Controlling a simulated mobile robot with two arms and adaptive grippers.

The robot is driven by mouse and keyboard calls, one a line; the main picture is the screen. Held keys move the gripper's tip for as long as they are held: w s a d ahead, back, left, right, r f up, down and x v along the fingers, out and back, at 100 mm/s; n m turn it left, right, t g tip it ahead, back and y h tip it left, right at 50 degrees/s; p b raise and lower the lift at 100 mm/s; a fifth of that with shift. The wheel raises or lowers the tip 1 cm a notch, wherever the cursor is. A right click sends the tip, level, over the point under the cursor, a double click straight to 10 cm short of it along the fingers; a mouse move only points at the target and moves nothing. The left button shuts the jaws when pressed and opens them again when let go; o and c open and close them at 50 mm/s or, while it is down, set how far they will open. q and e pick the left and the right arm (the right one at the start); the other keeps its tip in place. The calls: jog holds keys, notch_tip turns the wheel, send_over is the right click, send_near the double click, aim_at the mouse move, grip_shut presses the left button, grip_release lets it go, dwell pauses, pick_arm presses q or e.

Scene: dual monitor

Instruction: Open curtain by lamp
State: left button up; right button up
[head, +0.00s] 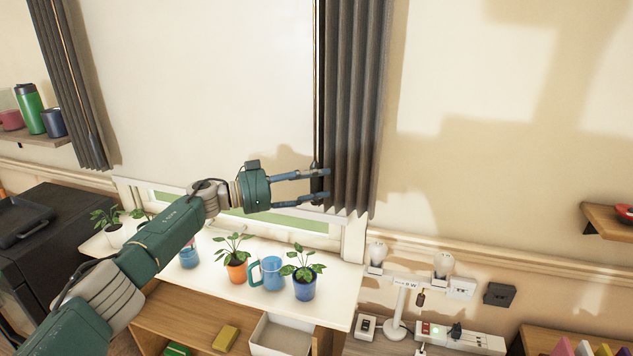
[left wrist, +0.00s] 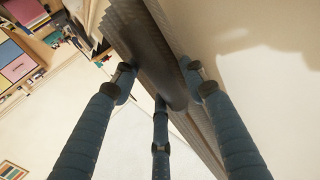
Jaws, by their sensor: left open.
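The dark grey pleated curtain (head: 358,110) hangs at the right side of the window, gathered, above the white two-bulb lamp (head: 400,306). A thin brown rod (head: 316,70) runs down its left edge and ends in a dark handle near my fingers. My left gripper (head: 322,186) is open, its fingers reaching right to the handle and the curtain's lower left edge. In the left wrist view a dark rounded cylinder (left wrist: 168,75) lies between the spread fingers, with curtain folds behind it. Whether any finger touches it, I cannot tell. My right gripper is not in view.
Potted plants (head: 304,282) and blue mugs (head: 270,274) stand on the white sill below my arm. Another grey curtain (head: 68,85) hangs at the left. A power strip (head: 460,334) lies near the lamp base. A shelf (head: 610,220) juts out at far right.

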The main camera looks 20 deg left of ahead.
pick_arm(q)
jog(key=shift+s+a, duration=0.1)
jog(key=shift+a, duration=0.1)
jog(key=v, duration=1.1)
jog(key=shift+s+a, duration=0.25)
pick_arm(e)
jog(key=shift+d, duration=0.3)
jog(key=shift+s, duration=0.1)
